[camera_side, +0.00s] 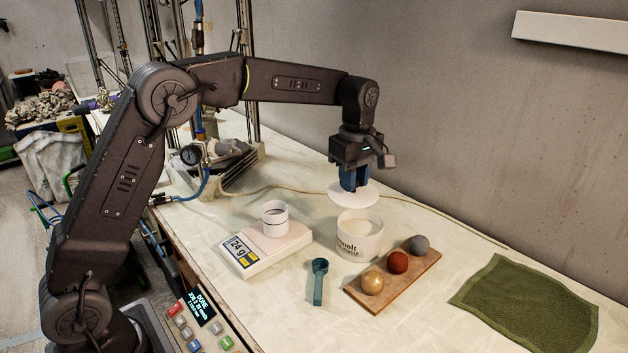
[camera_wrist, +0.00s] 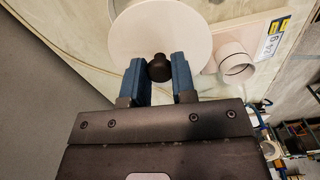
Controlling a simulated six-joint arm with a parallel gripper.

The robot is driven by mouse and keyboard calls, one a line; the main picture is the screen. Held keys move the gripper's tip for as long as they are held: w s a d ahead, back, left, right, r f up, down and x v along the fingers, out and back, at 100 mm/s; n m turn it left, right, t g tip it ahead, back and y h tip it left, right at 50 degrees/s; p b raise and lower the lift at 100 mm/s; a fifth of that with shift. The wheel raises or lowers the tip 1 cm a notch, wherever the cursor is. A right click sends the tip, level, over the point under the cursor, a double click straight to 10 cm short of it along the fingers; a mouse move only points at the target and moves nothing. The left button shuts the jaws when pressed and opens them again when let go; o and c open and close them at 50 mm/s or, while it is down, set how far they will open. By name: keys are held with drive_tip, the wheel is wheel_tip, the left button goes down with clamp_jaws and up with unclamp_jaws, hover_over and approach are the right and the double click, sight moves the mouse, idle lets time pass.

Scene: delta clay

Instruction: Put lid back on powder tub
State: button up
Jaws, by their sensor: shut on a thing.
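My gripper (camera_side: 354,179) is shut on the lid's knob, with the white round lid (camera_side: 345,197) hanging level under it. In the wrist view the dark knob (camera_wrist: 160,68) sits between my blue fingers (camera_wrist: 158,80), and the lid (camera_wrist: 165,35) spreads out beyond them. The white powder tub (camera_side: 360,240) stands open on the table with pale powder in it. The lid is above the tub and slightly to its left in the side view, apart from it. In the wrist view the lid hides most of the tub.
A scale (camera_side: 265,247) reading 24 g bears a white cup (camera_side: 275,219). A teal scoop (camera_side: 319,281) lies before the tub. A wooden board (camera_side: 408,281) with three balls stands close to its right. A green cloth (camera_side: 528,304) lies far right. A cable crosses behind.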

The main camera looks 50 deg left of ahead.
sight(364, 194)
drive_tip(key=shift+w+d+f, duration=0.3)
drive_tip(key=shift+w+d, duration=0.45)
drive_tip(key=shift+w, duration=0.15)
drive_tip(key=shift+f, duration=3.1)
drive_tip(key=shift+f, duration=0.2)
drive_tip(key=o, duration=1)
drive_tip(key=shift+c, duration=0.2)
drive_tip(key=shift+o, duration=0.4)
drive_tip(key=o, duration=0.4)
drive_tip(key=shift+r, duration=0.1)
